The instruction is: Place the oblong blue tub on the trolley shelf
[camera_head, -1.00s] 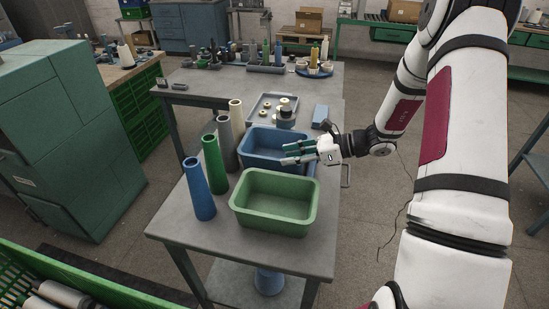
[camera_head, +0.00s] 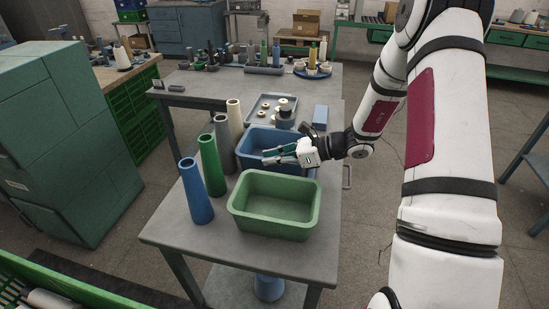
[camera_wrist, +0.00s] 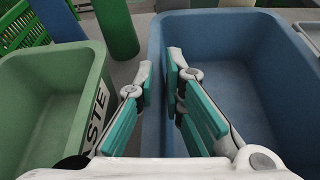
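The oblong blue tub (camera_head: 256,139) stands on a grey table-like stand (camera_head: 180,233), behind a green tub (camera_head: 272,224). My gripper (camera_head: 266,157) is over the blue tub's near side, and its fingers point left. In the wrist view the blue tub (camera_wrist: 240,75) fills the right side. My gripper (camera_wrist: 160,62) has its two teal-padded fingers apart there, one on each side of the tub's near rim as seen. I cannot tell whether they touch the wall. The stand has a lower shelf (camera_head: 232,287). I cannot tell for certain which surface is the trolley shelf.
The green tub (camera_wrist: 40,110) is close beside my gripper. A grey tray (camera_head: 262,101) with small rings lies behind. A blue cone (camera_head: 268,285) stands below the tabletop.

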